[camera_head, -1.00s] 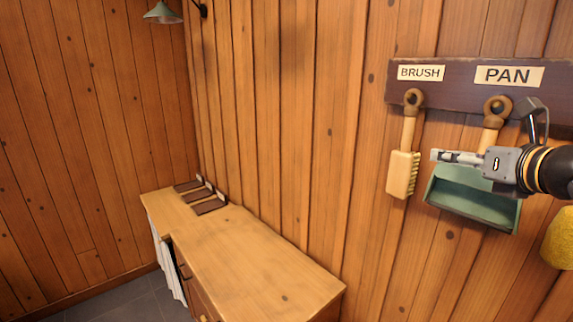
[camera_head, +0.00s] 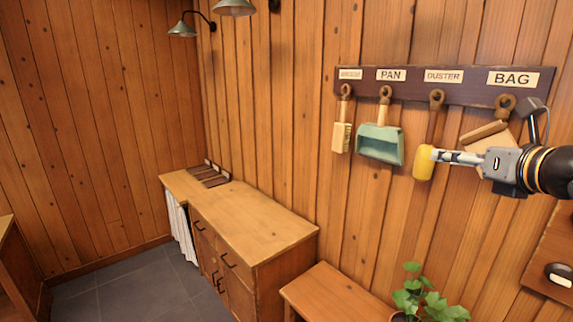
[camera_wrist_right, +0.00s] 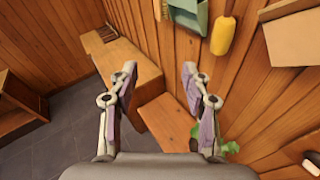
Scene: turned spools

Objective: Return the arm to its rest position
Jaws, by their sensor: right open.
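My right gripper (camera_head: 450,157) comes in from the right edge of the head view, pointing left in front of the wall. In the right wrist view its two fingers (camera_wrist_right: 158,85) are spread apart with nothing between them. In the head view its tip overlaps the yellow duster (camera_head: 424,163); the wrist view shows the duster (camera_wrist_right: 223,36) beyond the fingers, apart from them. The arm partly hides the bag (camera_head: 486,137) on its peg. My left gripper is in neither view.
A labelled rack (camera_head: 420,88) on the wall holds a brush (camera_head: 342,136), a green pan (camera_head: 380,145), the duster and the bag. Below are a wooden cabinet (camera_head: 255,228), a bench (camera_head: 335,296) and a leafy plant (camera_head: 428,298). Grey floor (camera_head: 125,292) is clear at left.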

